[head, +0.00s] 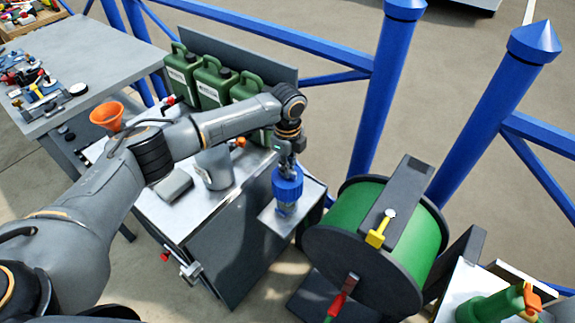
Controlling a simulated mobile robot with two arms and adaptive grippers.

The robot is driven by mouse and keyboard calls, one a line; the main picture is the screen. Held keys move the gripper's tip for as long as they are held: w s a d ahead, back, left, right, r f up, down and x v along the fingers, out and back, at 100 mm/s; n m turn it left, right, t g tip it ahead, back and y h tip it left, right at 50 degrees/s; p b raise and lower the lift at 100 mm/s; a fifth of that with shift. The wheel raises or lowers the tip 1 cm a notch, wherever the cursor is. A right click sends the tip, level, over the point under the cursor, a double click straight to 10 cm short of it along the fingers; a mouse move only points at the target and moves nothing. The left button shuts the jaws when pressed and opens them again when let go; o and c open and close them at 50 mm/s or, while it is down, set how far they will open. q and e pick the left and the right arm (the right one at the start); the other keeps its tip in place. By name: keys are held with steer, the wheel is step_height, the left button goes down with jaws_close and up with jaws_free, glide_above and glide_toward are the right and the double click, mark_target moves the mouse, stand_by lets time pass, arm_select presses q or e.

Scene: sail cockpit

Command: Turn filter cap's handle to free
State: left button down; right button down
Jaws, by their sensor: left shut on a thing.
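The blue filter cap (287,186) sits on top of a short filter body (286,208) on a small grey shelf (305,205) at the side of the metal cabinet. My left gripper (285,168) is above the cap, pointing down, and is shut on it. The gripper covers the top of the cap, so the handle cannot be made out. My right gripper is not in view.
Green canisters (212,80) stand at the back of the cabinet top (150,207), with a grey jug (215,168) and an orange funnel (107,117). A green hose reel (365,245) stands close on the right. Blue posts (384,85) rise behind.

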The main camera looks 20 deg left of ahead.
arm_select(q)
steer(key=n+p, duration=0.2)
steer(key=p, duration=0.1)
steer(key=n+p, duration=0.1)
steer(key=n, duration=0.1)
steer(key=shift+r+p, duration=0.25)
steer(key=shift+p, duration=0.15)
steer(key=n+p, duration=0.3)
steer(key=shift+n, duration=0.4)
steer(key=n+p, duration=0.3)
steer(key=n, duration=0.1)
steer(key=shift+f+n, duration=0.1)
steer(key=shift+n, duration=0.2)
steer(key=n+p, duration=0.2)
steer(key=n, duration=0.3)
steer(key=shift+f, duration=0.1)
steer(key=c, duration=1.4)
jaws_free()
